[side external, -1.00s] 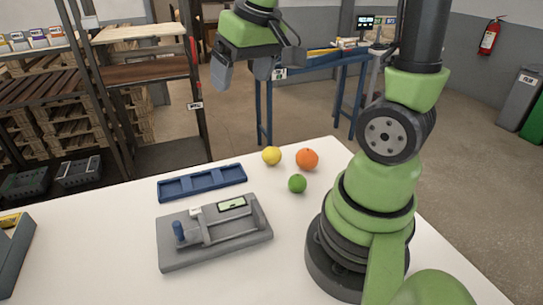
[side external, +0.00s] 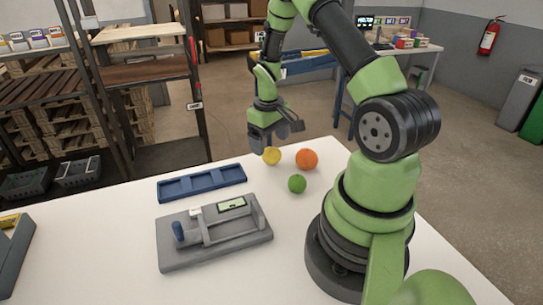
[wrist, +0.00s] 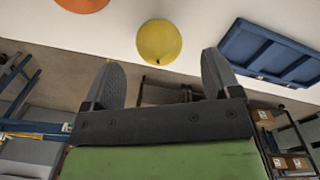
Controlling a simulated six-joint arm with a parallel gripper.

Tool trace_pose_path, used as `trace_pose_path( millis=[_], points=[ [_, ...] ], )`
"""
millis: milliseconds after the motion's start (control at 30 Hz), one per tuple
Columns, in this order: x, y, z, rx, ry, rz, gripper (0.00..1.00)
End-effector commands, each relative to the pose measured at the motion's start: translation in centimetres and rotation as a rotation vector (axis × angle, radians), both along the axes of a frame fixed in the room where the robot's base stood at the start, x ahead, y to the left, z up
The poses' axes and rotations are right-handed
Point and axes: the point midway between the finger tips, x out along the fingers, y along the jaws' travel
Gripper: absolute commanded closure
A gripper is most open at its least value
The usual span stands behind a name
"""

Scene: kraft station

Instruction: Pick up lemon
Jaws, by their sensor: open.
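The yellow lemon (side external: 271,157) lies on the white table near its far edge, between the blue tray and the orange. In the wrist view the lemon (wrist: 159,41) is at the top middle, beyond the fingertips and roughly in line with the gap between them. My gripper (side external: 269,148) is just above the lemon in the side view, and its fingers partly overlap the lemon's top there. In the wrist view my gripper (wrist: 163,75) has its two dark fingers spread wide with nothing between them. I cannot tell the exact height above the lemon.
An orange (side external: 307,159) lies right of the lemon and a green lime (side external: 297,184) lies nearer the camera. A blue compartment tray (side external: 202,194) is to the left. A grey fixture (side external: 165,253) stands in front of it.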

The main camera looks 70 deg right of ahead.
Motion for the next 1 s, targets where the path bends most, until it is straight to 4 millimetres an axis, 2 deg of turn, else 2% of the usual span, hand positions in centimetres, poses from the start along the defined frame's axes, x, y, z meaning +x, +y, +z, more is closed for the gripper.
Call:
trace_pose_path(
  millis=[300, 400, 633, 867, 1000],
  points=[
    [-0.5, 0.0, -4.4, 0.002, 0.003, -0.001, 0.17],
    [-0.4, -0.1, -5.0, 0.001, 0.001, 0.000, 0.17],
    [-0.4, -0.1, -5.1, 0.000, 0.000, 0.000, 0.17],
    [-0.4, -0.1, -5.1, 0.000, 0.000, 0.000, 0.70],
    [-0.4, -0.1, -5.0, 0.000, 0.000, 0.000, 0.72]
  ],
)
